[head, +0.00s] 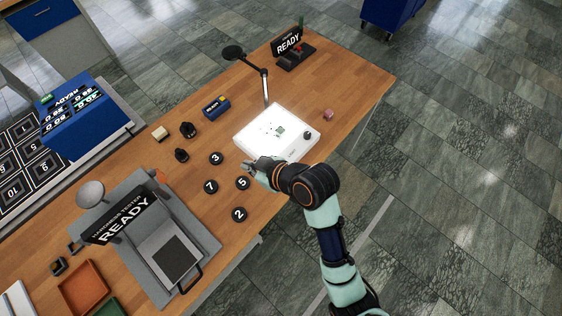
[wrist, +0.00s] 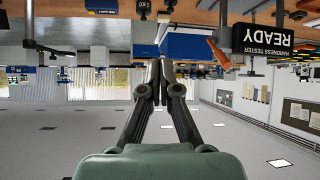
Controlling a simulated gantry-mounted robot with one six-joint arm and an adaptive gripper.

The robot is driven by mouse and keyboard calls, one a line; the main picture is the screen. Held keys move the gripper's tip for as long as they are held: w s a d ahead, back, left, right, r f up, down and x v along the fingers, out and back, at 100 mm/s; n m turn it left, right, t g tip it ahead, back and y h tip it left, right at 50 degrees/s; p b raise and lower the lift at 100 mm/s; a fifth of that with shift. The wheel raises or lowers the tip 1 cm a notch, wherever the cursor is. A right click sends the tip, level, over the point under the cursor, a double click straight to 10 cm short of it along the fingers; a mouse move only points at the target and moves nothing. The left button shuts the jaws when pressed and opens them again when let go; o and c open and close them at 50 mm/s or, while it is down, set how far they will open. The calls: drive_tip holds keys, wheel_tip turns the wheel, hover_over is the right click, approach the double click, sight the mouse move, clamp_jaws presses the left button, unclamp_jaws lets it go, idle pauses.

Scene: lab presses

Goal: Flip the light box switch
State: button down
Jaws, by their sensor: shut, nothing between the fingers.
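The light box (head: 276,130) is a white, bright-topped box on the wooden table in the head view. A small green piece (head: 281,132) and tiny specks lie on its top. A round black knob (head: 307,135) sits at its right corner; I cannot tell whether this is the switch. My gripper (head: 248,167) is at the box's near left edge, and I cannot tell whether it touches the box. In the wrist view my gripper (wrist: 159,64) has its fingers together with nothing between them. The wrist view is upside down and does not clearly show the light box.
Several numbered black discs (head: 211,187) lie left of my gripper. The hardness tester (head: 165,245) stands at the lower left. A lamp (head: 265,84) rises behind the light box. A pink cube (head: 328,114) lies right of it. Bare table (head: 350,85) lies at the upper right.

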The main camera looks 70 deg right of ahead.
drive_tip(key=s+d+f+m+h+b, duration=0.15)
drive_tip(key=s+d+f+b, duration=0.25)
drive_tip(key=s+d+f, duration=0.85)
drive_tip(key=shift+m, duration=0.35)
drive_tip(key=x, duration=0.7)
drive_tip(key=b+x, duration=0.1)
drive_tip(key=x, duration=0.2)
drive_tip(key=shift+w+a+r, duration=0.2)
drive_tip(key=shift+w+r, duration=0.05)
drive_tip(key=shift+w, duration=0.2)
drive_tip(key=shift+w+d+f+b, duration=0.1)
drive_tip(key=shift+w+f+b, duration=0.15)
drive_tip(key=shift+f, duration=0.75)
drive_tip(key=shift+w+d+f+b, duration=0.15)
drive_tip(key=shift+w+f, duration=0.1)
drive_tip(key=shift+f, duration=0.8)
